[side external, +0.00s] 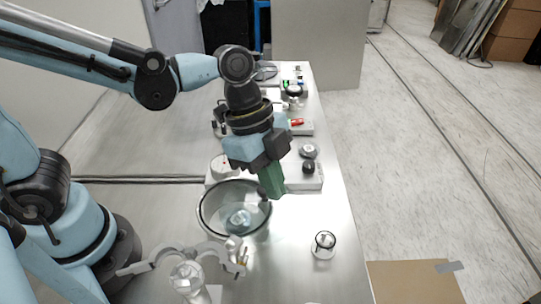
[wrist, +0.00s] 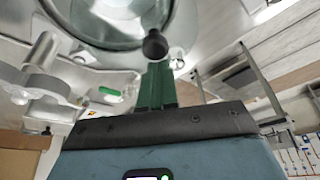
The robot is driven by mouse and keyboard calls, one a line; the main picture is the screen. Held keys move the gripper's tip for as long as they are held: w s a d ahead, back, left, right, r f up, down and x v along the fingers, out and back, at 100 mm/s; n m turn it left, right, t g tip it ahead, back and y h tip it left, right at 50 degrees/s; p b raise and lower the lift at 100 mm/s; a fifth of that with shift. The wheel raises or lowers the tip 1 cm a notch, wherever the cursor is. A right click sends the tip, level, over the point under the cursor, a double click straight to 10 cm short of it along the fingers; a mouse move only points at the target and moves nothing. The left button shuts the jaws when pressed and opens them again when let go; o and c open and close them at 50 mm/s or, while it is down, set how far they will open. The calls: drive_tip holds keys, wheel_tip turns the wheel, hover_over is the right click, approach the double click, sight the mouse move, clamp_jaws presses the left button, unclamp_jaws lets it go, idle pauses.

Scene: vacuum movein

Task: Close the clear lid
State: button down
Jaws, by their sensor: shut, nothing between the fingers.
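The round clear lid (side external: 212,190) with a dark rim is on the steel table left of my gripper in the side view. A clear vessel with a bluish glass piece (side external: 238,222) shows through or below it. In the wrist view the clear lid (wrist: 119,40) fills the top, with a black knob (wrist: 155,45) at its edge. My gripper (side external: 273,193) points down at the lid's right edge, its green fingers shut and empty. In the wrist view the fingertips (wrist: 158,68) are just below the knob; whether they touch it is unclear. I cannot tell whether the lid is fully seated.
A metal clamp (side external: 150,262) and a clear glass piece (side external: 188,280) stand in front of the lid. A small clear-and-white device (side external: 323,243) stands to its right. Behind are a grey button (side external: 309,151) and a black knob (side external: 308,167). The table's right strip is mostly clear.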

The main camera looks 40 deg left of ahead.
sight(254, 196)
drive_tip(key=a+n, duration=0.2)
drive_tip(key=s+a+n+t, duration=0.1)
drive_tip(key=a+n, duration=0.1)
drive_tip(key=shift+s+a+n+t+y, duration=0.1)
drive_tip(key=shift+s+n+t+y, duration=0.05)
drive_tip(key=shift+n+t+y, duration=0.2)
drive_tip(key=shift+s+a, duration=0.35)
drive_tip(key=shift+a, duration=0.3)
drive_tip(key=shift+w+d+r, duration=0.4)
drive_tip(key=shift+w+d, duration=0.15)
drive_tip(key=shift+d, duration=0.25)
drive_tip(key=shift+w+d+r, duration=0.4)
drive_tip(key=shift+w+d, duration=0.15)
drive_tip(key=shift+d, duration=0.25)
drive_tip(key=v, duration=0.9)
drive_tip(key=w+a+f+n+t+y, duration=0.1)
drive_tip(key=a+f+n+t, duration=0.1)
drive_tip(key=a+n, duration=0.4)
drive_tip(key=w+a+f+n+t+y, duration=0.1)
drive_tip(key=a+f+n+t+y, duration=0.1)
drive_tip(key=a+f+n, duration=0.3)
drive_tip(key=shift+w+a+n+t, duration=0.35)
drive_tip(key=shift+a+n+t, duration=0.2)
drive_tip(key=shift+a, duration=0.55)
